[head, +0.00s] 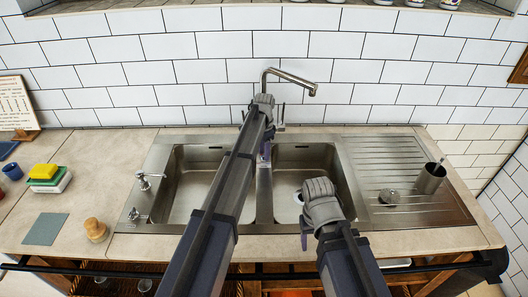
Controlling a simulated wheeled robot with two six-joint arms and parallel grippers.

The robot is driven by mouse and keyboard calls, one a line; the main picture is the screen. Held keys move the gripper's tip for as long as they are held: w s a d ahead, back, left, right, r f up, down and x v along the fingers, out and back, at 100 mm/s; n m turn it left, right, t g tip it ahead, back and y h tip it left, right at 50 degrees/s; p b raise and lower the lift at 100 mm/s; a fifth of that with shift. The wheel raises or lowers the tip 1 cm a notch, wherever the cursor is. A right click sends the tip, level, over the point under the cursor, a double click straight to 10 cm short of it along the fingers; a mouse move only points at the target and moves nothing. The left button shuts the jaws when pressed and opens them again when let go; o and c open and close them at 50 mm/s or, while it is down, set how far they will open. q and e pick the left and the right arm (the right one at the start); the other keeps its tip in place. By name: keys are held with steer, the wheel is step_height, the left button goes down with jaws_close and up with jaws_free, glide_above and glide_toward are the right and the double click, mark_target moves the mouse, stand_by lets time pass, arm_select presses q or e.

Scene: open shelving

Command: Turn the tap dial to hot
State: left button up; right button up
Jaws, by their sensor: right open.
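The chrome tap (295,76) rises behind the sink, its spout bent to the right. Its base and a small upright chrome part (281,118) show just right of my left arm, and the arm hides the rest. I cannot make out the dial's hot or cold marks. My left gripper (265,152) is at the tap's base, mostly hidden by its own arm, so I cannot see its jaws clearly or whether it touches the tap. My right gripper (304,238) is open, low over the front of the right basin, partly hidden by its wrist.
The tiled wall (180,60) is close behind the tap.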

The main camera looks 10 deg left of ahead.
steer(key=shift+r, duration=0.1)
arm_select(q)
step_height(320, 180, up, 8)
steer(key=p, duration=0.8)
steer(key=shift+f, duration=0.1)
arm_select(e)
step_height(320, 180, up, 8)
steer(key=shift+f, duration=0.2)
